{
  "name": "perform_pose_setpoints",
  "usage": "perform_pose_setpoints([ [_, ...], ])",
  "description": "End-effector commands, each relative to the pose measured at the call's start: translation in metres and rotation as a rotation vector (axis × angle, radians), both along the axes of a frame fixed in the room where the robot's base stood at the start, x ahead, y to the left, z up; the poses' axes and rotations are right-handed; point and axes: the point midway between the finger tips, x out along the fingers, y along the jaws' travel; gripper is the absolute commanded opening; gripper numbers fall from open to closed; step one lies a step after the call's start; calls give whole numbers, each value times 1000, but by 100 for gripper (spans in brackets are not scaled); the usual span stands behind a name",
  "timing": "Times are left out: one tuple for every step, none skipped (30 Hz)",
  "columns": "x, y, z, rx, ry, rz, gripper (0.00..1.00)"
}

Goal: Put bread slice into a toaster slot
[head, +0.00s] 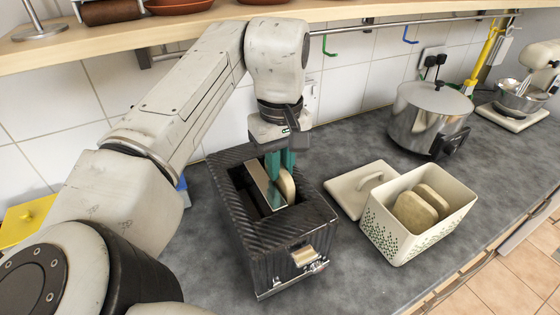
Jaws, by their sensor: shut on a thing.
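My gripper (281,168) points down over the dark ribbed toaster (247,233) in the middle of the counter. Its teal fingers are shut on a bread slice (288,186), which is upright at the toaster's top opening, on the right side of a shiny metal divider (263,184). The fingers hide part of the slice. I cannot tell how deep its lower edge is in the slot. More bread slices (414,212) stand in the cream bread bin (386,238) to the right. The toaster's lever (303,256) is on its front end.
The bin's cream lid (361,188) lies on the counter between toaster and bin. A steel pot (428,118) stands behind the bin. A mixer bowl (520,98) is at far right. A wooden shelf (150,38) and a rail run above. The counter front is clear.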

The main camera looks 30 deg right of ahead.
Motion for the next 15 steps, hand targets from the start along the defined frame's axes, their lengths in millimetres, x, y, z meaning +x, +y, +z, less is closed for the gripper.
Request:
perform_pose_setpoints([
  [0, 0, 0, 0, 0, 0, 0],
  [0, 0, 0, 0, 0, 0, 0],
  [0, 0, -1, -1, 1, 0, 0],
  [0, 0, -2, -1, 1, 0, 0],
  [0, 0, -3, -1, 1, 0, 0],
  [0, 0, -2, 0, 0, 0, 21],
  [0, 0, -2, 0, 0, 0, 24],
  [0, 0, -2, 0, 0, 0, 26],
  [0, 0, -2, 0, 0, 0, 30],
  [0, 0, -2, 0, 0, 0, 33],
  [0, 0, -2, 0, 0, 0, 36],
  [0, 0, -2, 0, 0, 0, 40],
  [0, 0, -2, 0, 0, 0, 43],
  [0, 0, -2, 0, 0, 0, 43],
  [0, 0, -2, 0, 0, 0, 43],
])
